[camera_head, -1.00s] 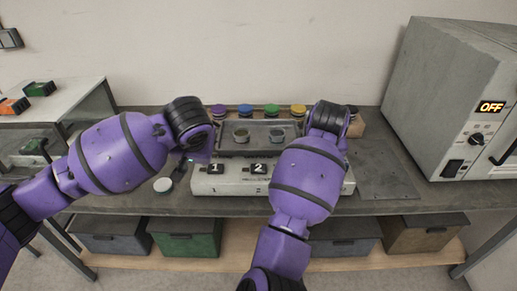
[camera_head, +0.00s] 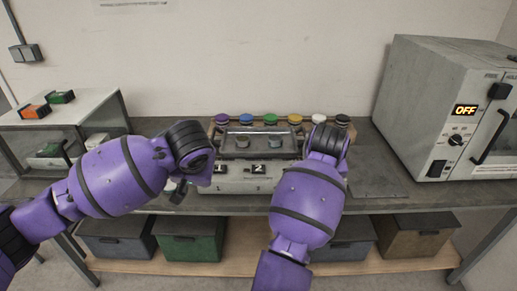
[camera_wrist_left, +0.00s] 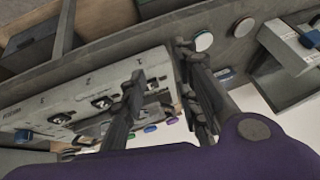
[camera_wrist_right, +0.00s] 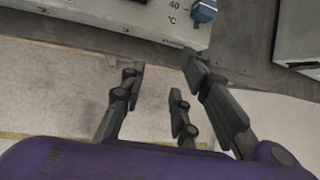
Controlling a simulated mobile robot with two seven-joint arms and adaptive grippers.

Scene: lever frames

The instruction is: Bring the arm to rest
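My left arm comes in from the left in the head view, with its gripper (camera_head: 178,188) at the left end of a pale control box (camera_head: 240,184).
The bench (camera_head: 385,203) carries a tray (camera_head: 262,142) with two small pots and a row of coloured lids behind. A grey oven (camera_head: 425,115) reading OFF stands right, a shelf unit (camera_head: 85,115) left. Bins, including a green one (camera_head: 188,238), sit below. Round discs (camera_wrist_left: 204,41) lie beside the left gripper.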

